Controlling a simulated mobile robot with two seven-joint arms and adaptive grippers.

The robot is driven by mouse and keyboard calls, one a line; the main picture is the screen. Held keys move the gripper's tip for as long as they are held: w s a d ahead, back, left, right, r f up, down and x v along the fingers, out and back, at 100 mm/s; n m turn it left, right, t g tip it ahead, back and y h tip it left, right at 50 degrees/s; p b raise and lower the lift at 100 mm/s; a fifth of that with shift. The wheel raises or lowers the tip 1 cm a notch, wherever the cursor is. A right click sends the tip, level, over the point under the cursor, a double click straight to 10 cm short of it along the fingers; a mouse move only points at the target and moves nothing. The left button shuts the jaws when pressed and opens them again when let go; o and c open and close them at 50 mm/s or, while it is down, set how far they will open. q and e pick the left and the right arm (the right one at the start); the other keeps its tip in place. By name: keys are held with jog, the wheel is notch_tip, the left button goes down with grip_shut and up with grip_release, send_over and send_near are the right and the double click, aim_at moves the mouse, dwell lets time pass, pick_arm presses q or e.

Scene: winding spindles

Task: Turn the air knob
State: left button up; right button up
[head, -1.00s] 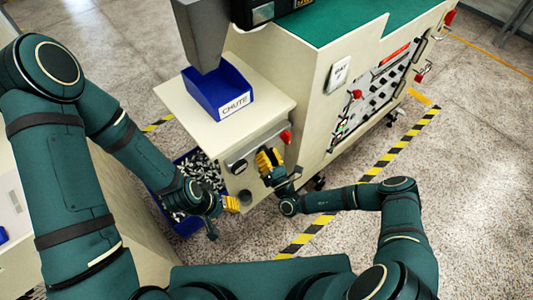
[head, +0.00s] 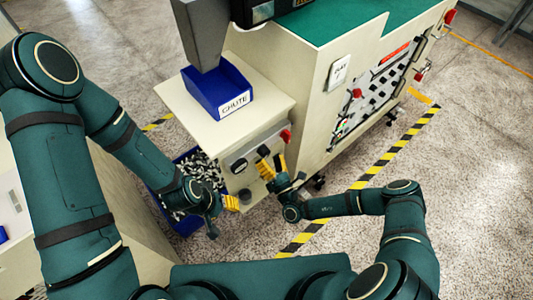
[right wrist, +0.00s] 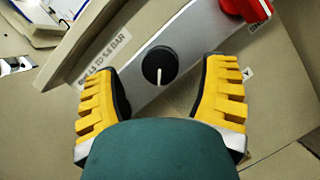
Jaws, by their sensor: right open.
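The air knob (right wrist: 159,64) is round and black with a white pointer line that points down in the right wrist view. It sits on a grey metal strip, beside a partly hidden label ending in "BAR" (right wrist: 104,58). My right gripper (right wrist: 160,72) is open, with one yellow finger on each side of the knob and a visible gap on both sides. In the head view my right gripper (head: 270,164) is at the front of the cream machine (head: 310,95). My left gripper (head: 230,203) hangs lower left beside a dark round part; its opening is unclear.
A red part (right wrist: 246,8) is at the strip's upper right end, close to the right finger. A blue chute bin (head: 215,95) stands on the ledge above. A blue crate of metal parts (head: 187,222) is on the floor behind my left forearm.

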jog(key=v, duration=0.9)
jog(key=shift+s, duration=0.15)
jog(key=shift+f, duration=0.15)
jog(key=s+a+r+n+g+y, duration=0.4)
jog(key=s+a+n+g+y, duration=0.35)
jog(key=n+g+y, duration=0.35)
jog(key=s+f+n+g+h, duration=0.1)
jog(key=s+n+g+h, duration=0.5)
jog(key=s+n+g, duration=0.6)
jog(key=w+d+n+h, duration=0.3)
jog(key=d+n+h, duration=0.4)
jog(key=n, duration=0.2)
jog(key=w+d+r+n+t+h, duration=0.2)
jog(key=w+r+n+t, duration=0.2)
jog(key=w+r+n, duration=0.1)
jog(key=shift+w+t+h, duration=0.3)
jog(key=shift+w+t, duration=0.1)
jog(key=shift+w, duration=0.15)
